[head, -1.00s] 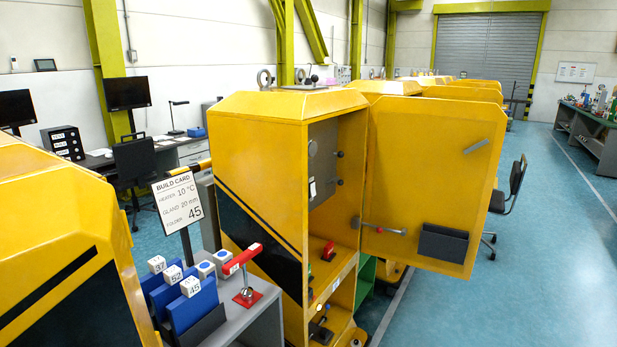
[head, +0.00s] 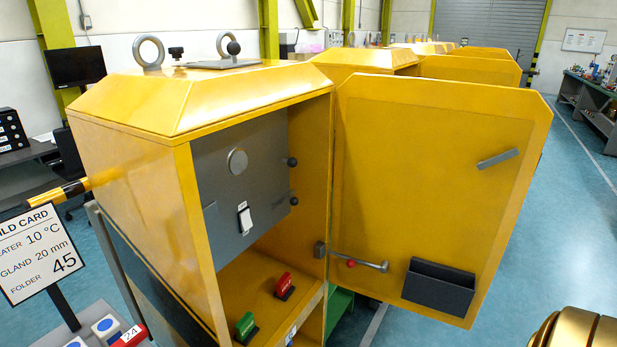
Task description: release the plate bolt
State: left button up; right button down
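A dark grey plate (head: 228,170) stands upright inside the open yellow cabinet (head: 150,180). It carries a round grey disc (head: 237,161) and a white switch (head: 245,220). Two black knobs sit at the plate's right edge, an upper knob (head: 292,162) and a lower knob (head: 294,201). I cannot tell which knob belongs to the plate bolt. Neither of my grippers shows.
The cabinet door (head: 430,190) stands wide open to the right, with a dark pocket (head: 438,286) and a red-knobbed stay (head: 352,264). Red (head: 284,284) and green (head: 245,326) handles sit on the cabinet floor. A build card (head: 38,252) stands at left.

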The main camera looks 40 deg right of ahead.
aim_at(294, 202)
jog(key=i+l, duration=0.1)
jog(key=l, duration=0.2)
jog(key=i+l, duration=0.15)
jog(key=l, duration=0.2)
jog(key=i+l, duration=0.1)
jog(key=l, duration=0.2)
jog(key=i+l, duration=0.15)
jog(key=l, duration=0.2)
